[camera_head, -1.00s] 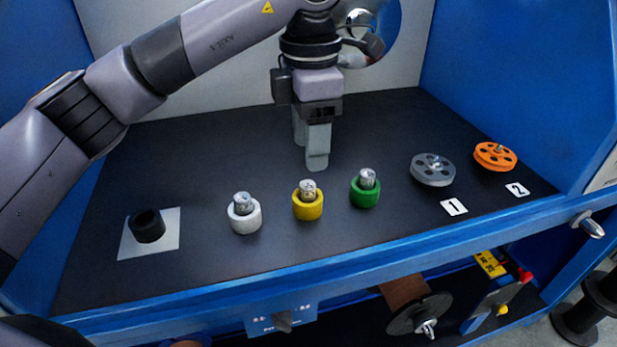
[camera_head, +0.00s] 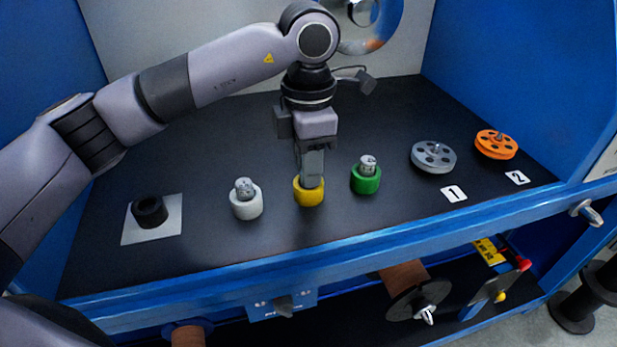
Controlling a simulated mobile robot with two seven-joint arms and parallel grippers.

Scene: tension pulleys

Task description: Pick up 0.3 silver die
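Three silver dies stand in ring-shaped holders on the black bench: one in the white holder (camera_head: 247,206), one in the yellow holder (camera_head: 309,194), one in the green holder (camera_head: 366,182). The left die (camera_head: 244,187) and the right die (camera_head: 368,165) show their tops; their markings are too small to read. My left gripper (camera_head: 310,180) points straight down over the yellow holder, its fingers at the holder's upper rim. The fingers hide the die there, and I cannot tell if they are closed on it. My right gripper is out of view.
A black ring (camera_head: 149,211) sits on a white square (camera_head: 165,231) at left. A grey pulley (camera_head: 433,157) and an orange pulley (camera_head: 495,144) lie at right by labels 1 and 2. A blue wall stands at right and a blue front edge (camera_head: 400,247) borders the bench.

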